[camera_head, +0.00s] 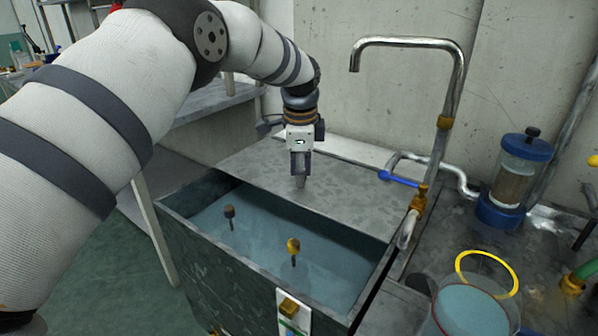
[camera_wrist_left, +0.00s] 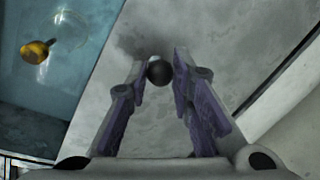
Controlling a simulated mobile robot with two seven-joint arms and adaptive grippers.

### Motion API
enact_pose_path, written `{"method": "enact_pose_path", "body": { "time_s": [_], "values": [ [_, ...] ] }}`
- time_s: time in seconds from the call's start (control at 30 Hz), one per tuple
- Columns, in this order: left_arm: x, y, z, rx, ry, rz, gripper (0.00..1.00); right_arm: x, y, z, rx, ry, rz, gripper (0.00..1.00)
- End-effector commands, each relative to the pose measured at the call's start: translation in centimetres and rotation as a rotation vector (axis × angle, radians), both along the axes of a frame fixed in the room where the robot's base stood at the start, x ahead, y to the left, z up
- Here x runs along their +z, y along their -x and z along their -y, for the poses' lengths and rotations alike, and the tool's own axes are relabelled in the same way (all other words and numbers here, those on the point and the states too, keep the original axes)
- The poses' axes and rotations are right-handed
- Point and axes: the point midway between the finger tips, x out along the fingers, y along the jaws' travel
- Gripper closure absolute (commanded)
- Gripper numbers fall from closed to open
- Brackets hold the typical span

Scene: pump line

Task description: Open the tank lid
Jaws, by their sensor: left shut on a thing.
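The tank (camera_head: 215,268) is a grey metal box with blue liquid, standing in front of me. Its flat grey lid (camera_head: 345,192) covers the far part, and the near part is uncovered. My left gripper (camera_head: 300,181) points down over the lid, near its left middle. In the left wrist view, the gripper (camera_wrist_left: 159,68) has its purple fingers shut on a dark round knob (camera_wrist_left: 159,72) on the lid (camera_wrist_left: 235,50). In the head view the fingers hide the knob. My right gripper does not show.
Two floats, one dark (camera_head: 229,211) and one yellow (camera_head: 293,245), stand in the open part. A tall bent pipe (camera_head: 452,90) with a blue-handled valve (camera_head: 398,179) rises at the right. A filter (camera_head: 518,175) and a clear bucket (camera_head: 470,310) stand farther right.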

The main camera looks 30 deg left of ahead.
Motion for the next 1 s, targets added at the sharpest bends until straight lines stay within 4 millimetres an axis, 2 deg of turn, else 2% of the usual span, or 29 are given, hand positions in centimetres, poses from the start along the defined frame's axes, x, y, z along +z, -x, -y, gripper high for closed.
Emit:
{"method": "enact_pose_path", "body": {
  "time_s": [0.47, 0.5, 0.6, 0.87, 1.0],
  "values": [
    [-0.2, 0.1, -0.1, 0.001, -0.001, -0.004, 1.00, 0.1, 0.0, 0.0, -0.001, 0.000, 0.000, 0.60],
    [-0.2, 0.1, -0.1, 0.001, -0.001, -0.004, 0.77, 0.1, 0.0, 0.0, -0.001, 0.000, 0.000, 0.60],
    [-0.2, 0.1, -0.1, 0.001, -0.001, -0.004, 0.59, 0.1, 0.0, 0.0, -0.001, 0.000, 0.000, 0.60],
    [-0.1, 0.1, 0.0, 0.000, -0.001, -0.003, 0.59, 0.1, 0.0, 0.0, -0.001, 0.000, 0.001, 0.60],
    [1.7, 0.2, 0.2, 0.000, 0.000, 0.002, 0.59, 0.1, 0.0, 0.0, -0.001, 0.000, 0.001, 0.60]
  ]
}}
